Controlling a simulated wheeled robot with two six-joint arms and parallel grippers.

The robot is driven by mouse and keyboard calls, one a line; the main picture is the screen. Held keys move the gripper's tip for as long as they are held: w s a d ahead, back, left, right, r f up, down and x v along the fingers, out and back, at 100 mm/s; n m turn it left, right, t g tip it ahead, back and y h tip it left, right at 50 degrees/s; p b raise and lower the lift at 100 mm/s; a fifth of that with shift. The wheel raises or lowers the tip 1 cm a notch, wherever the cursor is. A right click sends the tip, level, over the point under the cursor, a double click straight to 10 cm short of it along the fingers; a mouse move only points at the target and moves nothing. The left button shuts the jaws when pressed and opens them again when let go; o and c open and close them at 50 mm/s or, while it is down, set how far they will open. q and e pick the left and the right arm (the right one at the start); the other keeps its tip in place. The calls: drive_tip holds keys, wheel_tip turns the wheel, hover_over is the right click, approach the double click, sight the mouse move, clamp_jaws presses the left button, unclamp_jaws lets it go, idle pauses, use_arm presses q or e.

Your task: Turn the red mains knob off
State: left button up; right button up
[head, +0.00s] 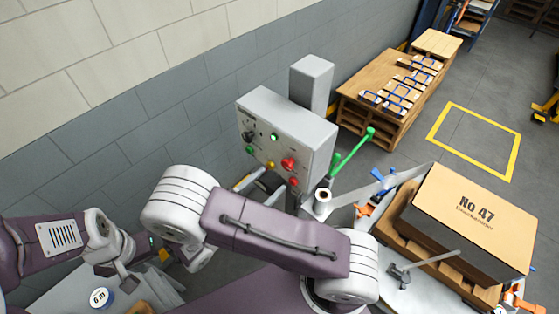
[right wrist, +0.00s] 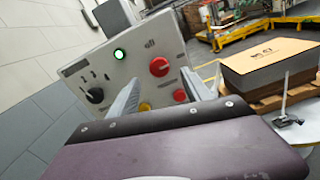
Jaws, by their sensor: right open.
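The red mains knob (head: 289,164) is on the front of a grey control box (head: 290,122). In the right wrist view the red knob (right wrist: 159,66) shows beyond my fingers, below a small "off" label. Which way it points is too small to tell. My right gripper (right wrist: 162,98) is open and empty in front of the panel, its fingers apart and below the knob; neither visibly touches it. In the head view my right arm hides most of this gripper. My left gripper (head: 122,276) is at the lower left, far from the box; its jaws are unclear.
The panel also has a black selector (right wrist: 95,95), a lit green lamp (right wrist: 119,54), a yellow button (right wrist: 145,106) and a red button (right wrist: 180,95) near my fingers.

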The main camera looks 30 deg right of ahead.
sight(286, 167)
drive_tip(key=p+x, duration=0.2)
drive_tip(key=x, duration=0.4)
drive_tip(key=shift+w+d, duration=0.2)
drive_tip(key=shift+w, duration=0.1)
drive_tip(key=shift+d, duration=0.3)
drive_tip(key=shift+s, duration=0.1)
drive_tip(key=shift+a, duration=0.1)
drive_tip(key=shift+c, duration=0.3)
clamp_jaws()
